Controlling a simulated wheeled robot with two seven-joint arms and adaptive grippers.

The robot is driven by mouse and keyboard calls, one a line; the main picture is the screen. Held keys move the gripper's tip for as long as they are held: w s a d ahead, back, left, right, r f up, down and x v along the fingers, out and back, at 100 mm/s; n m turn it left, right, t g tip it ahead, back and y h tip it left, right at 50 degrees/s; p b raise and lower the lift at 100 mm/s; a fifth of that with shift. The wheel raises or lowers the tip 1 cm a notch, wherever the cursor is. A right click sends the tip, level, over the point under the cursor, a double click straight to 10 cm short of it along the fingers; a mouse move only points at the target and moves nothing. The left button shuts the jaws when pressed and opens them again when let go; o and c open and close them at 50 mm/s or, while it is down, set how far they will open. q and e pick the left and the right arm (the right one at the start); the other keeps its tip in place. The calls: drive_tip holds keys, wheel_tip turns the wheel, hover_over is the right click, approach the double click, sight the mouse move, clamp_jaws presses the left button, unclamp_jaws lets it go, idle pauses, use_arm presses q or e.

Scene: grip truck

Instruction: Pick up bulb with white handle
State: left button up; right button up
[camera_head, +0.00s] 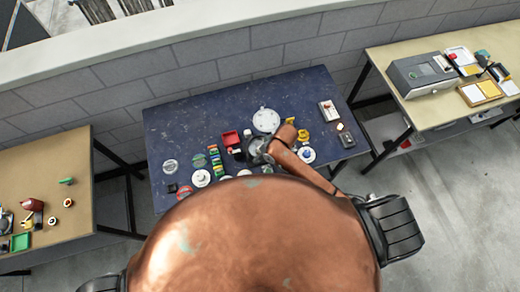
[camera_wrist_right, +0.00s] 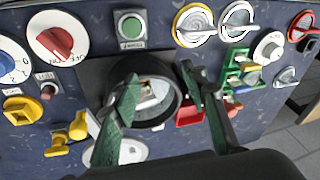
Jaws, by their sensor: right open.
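My right gripper (camera_head: 258,152) reaches over the blue table (camera_head: 180,122); in the right wrist view the open gripper (camera_wrist_right: 168,112) shows two green-tipped fingers spread apart. A dark round part (camera_wrist_right: 146,94) with a pale centre lies between and beyond the fingers. A white round plate (camera_wrist_right: 118,151) lies partly behind the left finger; it also shows in the head view (camera_head: 266,120). I cannot make out a bulb with a white handle for certain. I cannot tell whether the fingers touch anything. My left gripper is not in view.
Around the gripper lie a red tray (camera_head: 231,138), a yellow part (camera_wrist_right: 62,140), a red-knob dial (camera_wrist_right: 56,39), a green button (camera_wrist_right: 130,28) and a green rack (camera_wrist_right: 240,72). A brown table (camera_head: 30,180) stands left, another (camera_head: 425,100) right. The table's far left is clear.

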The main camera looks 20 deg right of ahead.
drive_tip(key=w+h, duration=0.1)
drive_tip(key=w, duration=0.1)
drive_tip(key=w+r+g+h, duration=0.1)
drive_tip(key=w, duration=0.2)
drive_tip(key=w+r+g, duration=0.1)
drive_tip(key=w, duration=0.2)
drive_tip(key=shift+d+r+h, duration=0.1)
drive_tip(key=shift+d+h, duration=0.1)
drive_tip(key=shift+h, duration=0.2)
drive_tip(key=shift+d+p, duration=0.1)
drive_tip(key=shift+p, duration=0.2)
wheel_tip(320, 180, down, 8)
drive_tip(key=shift+s+d+r+p, duration=0.15)
drive_tip(key=shift+p, duration=0.5)
drive_tip(key=shift+c, duration=0.3)
drive_tip(key=c, duration=0.9)
